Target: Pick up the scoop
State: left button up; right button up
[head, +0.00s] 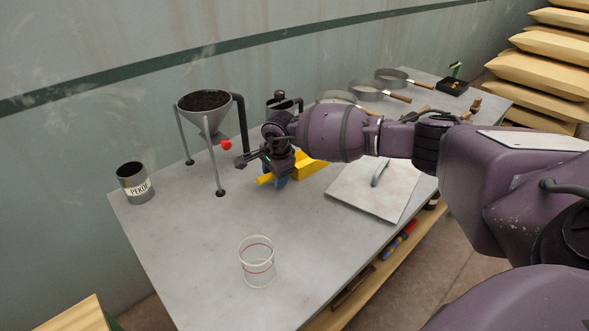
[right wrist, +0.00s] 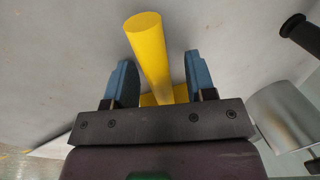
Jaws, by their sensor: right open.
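The yellow scoop (head: 312,168) lies on the grey table, its handle (head: 264,180) pointing left. My right gripper (head: 281,181) is over the handle and hides part of the scoop. In the right wrist view the round yellow handle (right wrist: 148,48) runs between the two blue fingers of my open right gripper (right wrist: 158,75). A gap shows on each side of the handle, so the fingers look apart from it. My left gripper is not in view.
A labelled can (head: 133,182) is at the left, a clear beaker (head: 257,262) in front. Several sieves (head: 366,91) are at the back.

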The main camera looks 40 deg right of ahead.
jog(key=shift+r, duration=0.15)
grip_shut()
